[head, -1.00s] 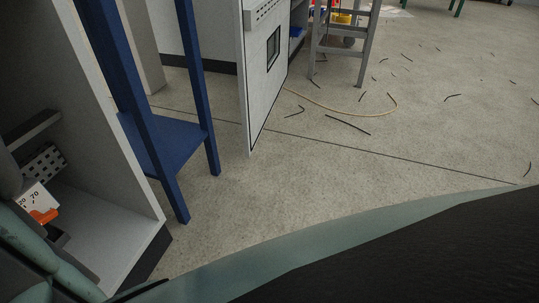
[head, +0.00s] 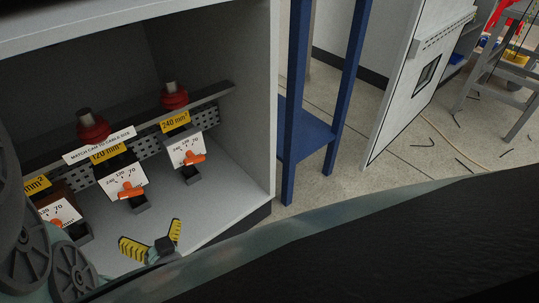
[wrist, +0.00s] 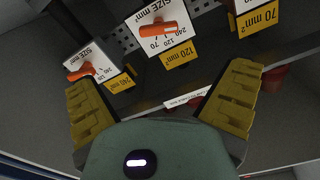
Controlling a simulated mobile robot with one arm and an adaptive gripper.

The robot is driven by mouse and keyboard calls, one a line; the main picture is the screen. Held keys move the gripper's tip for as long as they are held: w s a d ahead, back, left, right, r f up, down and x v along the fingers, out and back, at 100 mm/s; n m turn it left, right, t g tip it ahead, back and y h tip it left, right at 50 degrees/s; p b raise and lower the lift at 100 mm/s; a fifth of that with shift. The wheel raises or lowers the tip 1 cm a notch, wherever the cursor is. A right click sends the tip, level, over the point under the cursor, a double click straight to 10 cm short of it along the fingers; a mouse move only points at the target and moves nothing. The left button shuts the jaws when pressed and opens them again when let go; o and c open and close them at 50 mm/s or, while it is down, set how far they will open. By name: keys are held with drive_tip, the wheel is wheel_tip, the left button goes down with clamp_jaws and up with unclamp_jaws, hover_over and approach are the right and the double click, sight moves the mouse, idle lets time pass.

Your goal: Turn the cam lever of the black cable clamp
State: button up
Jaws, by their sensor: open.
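The middle clamp (head: 115,163) looks black and carries a yellow 120 mm² label. Its orange cam lever (head: 130,190) lies roughly sideways across a white card marked 70, 120 and 240. This lever also shows at the top of the wrist view (wrist: 152,29). My gripper (head: 150,233) is open and empty, with yellow ribbed pads, in front of and below the middle and right clamps. In the wrist view the pads stand wide apart, with the 120 mm² clamp beyond them; neither finger touches a lever.
The 240 mm² clamp's lever (head: 193,159) is to the right; the 70 mm² lever (head: 57,222) is to the left, partly behind my arm. A perforated rail (head: 150,130) runs behind. The cabinet's side wall (head: 257,95) and a blue frame (head: 300,130) stand right.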

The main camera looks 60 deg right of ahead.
sight(133, 196)
drive_tip(key=b+x, duration=0.2)
drive_tip(key=x, duration=0.2)
drive_tip(key=b+x, duration=0.2)
drive_tip(key=x, duration=0.3)
drive_tip(key=b+x, duration=0.1)
drive_tip(key=x, duration=0.4)
drive_tip(key=shift+d+f+b, duration=0.15)
drive_tip(key=shift+d+b, duration=0.15)
drive_tip(key=shift+b, duration=0.1)
drive_tip(key=shift+x, duration=0.85)
drive_tip(key=shift+a, duration=0.1)
drive_tip(key=c, duration=1.1)
